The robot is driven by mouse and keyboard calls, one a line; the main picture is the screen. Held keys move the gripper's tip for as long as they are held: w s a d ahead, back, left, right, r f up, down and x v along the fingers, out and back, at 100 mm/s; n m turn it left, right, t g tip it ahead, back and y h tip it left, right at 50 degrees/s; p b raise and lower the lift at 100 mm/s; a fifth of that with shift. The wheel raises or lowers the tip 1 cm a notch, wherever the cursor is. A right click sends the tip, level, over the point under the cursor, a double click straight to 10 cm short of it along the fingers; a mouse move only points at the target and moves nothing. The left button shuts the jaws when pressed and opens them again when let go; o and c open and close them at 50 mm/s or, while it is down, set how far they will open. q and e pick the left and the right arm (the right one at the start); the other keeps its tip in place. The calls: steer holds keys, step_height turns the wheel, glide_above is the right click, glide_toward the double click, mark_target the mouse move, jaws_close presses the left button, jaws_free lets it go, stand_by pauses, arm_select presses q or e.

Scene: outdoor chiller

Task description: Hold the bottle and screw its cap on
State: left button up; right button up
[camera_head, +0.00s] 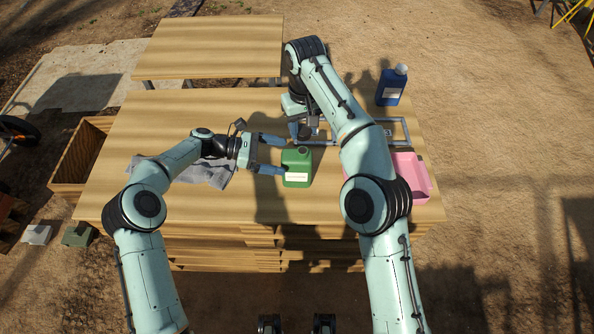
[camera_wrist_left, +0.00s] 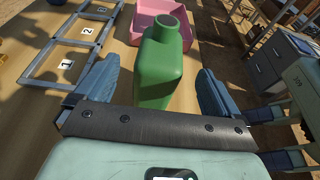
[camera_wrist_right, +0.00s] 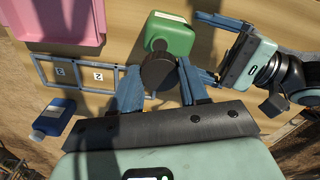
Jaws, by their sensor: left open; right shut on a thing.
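The green bottle (camera_head: 298,177) stands upright on the wooden table, with a white label on its front and an uncapped neck. It also shows in the left wrist view (camera_wrist_left: 160,70) and the right wrist view (camera_wrist_right: 172,32). My left gripper (camera_head: 272,155) is open, its fingers on either side of the bottle with gaps showing in the left wrist view. My right gripper (camera_head: 304,131) is behind the bottle in the head view. It is shut on a dark round cap (camera_wrist_right: 158,73), apart from the neck. The head view does not show the cap clearly.
A pink bin (camera_head: 422,180) stands right of the bottle, partly behind my right arm. A numbered grey frame (camera_head: 404,127) lies behind it. A blue bottle (camera_head: 390,89) stands at the back right. A grey cloth (camera_head: 205,172) lies under my left arm.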

arm_select(q)
steer(key=x, duration=0.6)
steer(key=shift+d, duration=0.2)
steer(key=c, duration=1.6)
arm_select(e)
glide_above(303, 151)
steer(key=shift+w+f, duration=0.1)
steer(key=shift+f, duration=2.4)
steer(key=shift+f, duration=0.9)
arm_select(q)
steer(key=shift+f, duration=0.1)
arm_select(e)
steer(key=shift+f, duration=0.5)
